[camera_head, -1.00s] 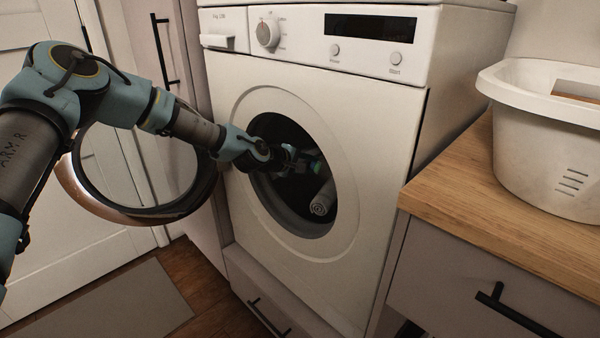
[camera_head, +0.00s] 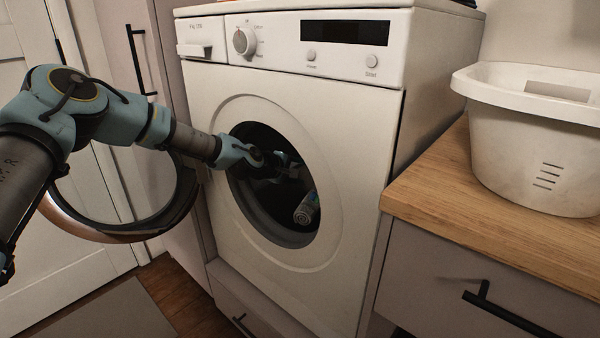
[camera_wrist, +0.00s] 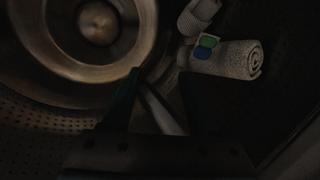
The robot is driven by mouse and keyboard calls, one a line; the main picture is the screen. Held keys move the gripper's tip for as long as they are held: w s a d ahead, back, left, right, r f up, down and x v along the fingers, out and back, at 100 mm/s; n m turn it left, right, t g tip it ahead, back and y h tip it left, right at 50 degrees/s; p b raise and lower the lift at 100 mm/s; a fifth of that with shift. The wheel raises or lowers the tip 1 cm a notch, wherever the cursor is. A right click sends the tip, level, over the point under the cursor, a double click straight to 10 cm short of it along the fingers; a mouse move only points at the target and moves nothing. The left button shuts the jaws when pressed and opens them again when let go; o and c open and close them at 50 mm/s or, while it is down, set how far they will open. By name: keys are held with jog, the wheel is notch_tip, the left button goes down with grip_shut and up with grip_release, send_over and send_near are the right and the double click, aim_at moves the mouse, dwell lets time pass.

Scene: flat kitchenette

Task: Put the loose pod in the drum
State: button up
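The pod (camera_wrist: 204,47), with green and blue parts and a pale edge, lies against a rolled grey towel (camera_wrist: 238,60) inside the drum (camera_wrist: 40,122) in the wrist view. My gripper (camera_wrist: 160,75) is inside the drum, its two dark fingers apart with nothing held between them. The pod is beyond the fingertips, to the upper right. In the head view my gripper (camera_head: 290,170) reaches through the round opening of the washing machine (camera_head: 345,135). The towel (camera_head: 307,208) shows below it there, with a small bluish patch that I cannot clearly make out.
The round door (camera_head: 120,233) stands open at the left, beside my arm. A white basket (camera_head: 530,150) sits on the wooden counter (camera_head: 430,195) at the right. Another pale roll (camera_wrist: 197,16) lies in the drum. The drum is dark.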

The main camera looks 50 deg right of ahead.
jog(key=shift+o, duration=0.7)
jog(key=v, duration=1)
jog(key=shift+a+r, duration=0.2)
jog(key=shift+a, duration=0.2)
jog(key=shift+w, duration=0.1)
